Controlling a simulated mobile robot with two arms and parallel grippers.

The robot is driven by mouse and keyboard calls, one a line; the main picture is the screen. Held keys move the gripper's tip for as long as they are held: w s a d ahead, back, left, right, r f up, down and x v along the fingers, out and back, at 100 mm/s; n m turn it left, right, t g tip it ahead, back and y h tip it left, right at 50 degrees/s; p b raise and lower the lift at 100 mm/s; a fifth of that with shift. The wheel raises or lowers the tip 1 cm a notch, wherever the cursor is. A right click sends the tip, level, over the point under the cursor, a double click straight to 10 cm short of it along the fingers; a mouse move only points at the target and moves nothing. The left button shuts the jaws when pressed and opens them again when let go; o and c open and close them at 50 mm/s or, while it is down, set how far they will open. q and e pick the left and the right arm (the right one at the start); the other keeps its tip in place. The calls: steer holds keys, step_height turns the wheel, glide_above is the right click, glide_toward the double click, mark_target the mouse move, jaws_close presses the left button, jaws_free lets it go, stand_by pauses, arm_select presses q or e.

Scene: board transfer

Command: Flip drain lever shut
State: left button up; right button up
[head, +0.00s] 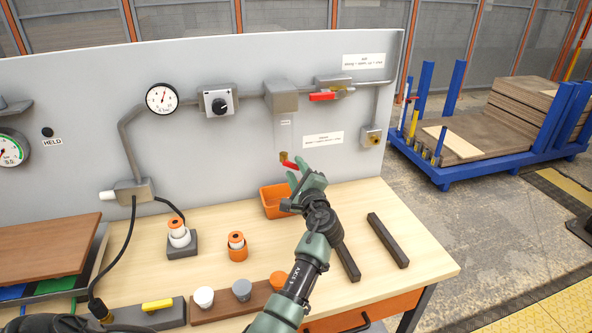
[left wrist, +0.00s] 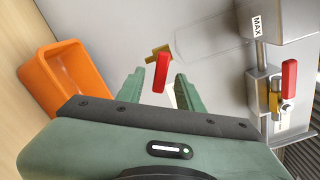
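The drain lever is a red handle (head: 290,165) on a small brass valve (head: 283,156) low on the grey panel, below a grey box (head: 281,96). My left gripper (head: 299,177) is right at the lever, with its green fingers pointing to the panel. In the left wrist view, the two fingers (left wrist: 159,78) are apart and the red lever (left wrist: 161,72) shows between their tips. I see no clear grip on it. The brass valve (left wrist: 158,52) is just beyond. My right gripper is not in view.
An orange bin (head: 273,211) stands on the bench just below the valve; it also shows in the left wrist view (left wrist: 35,85). Another red lever (head: 322,97) sits higher on the panel. Dark bars (head: 388,240) lie at the bench's right.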

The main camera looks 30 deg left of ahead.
arm_select(q)
steer(key=shift+c, duration=1.2)
jaws_close()
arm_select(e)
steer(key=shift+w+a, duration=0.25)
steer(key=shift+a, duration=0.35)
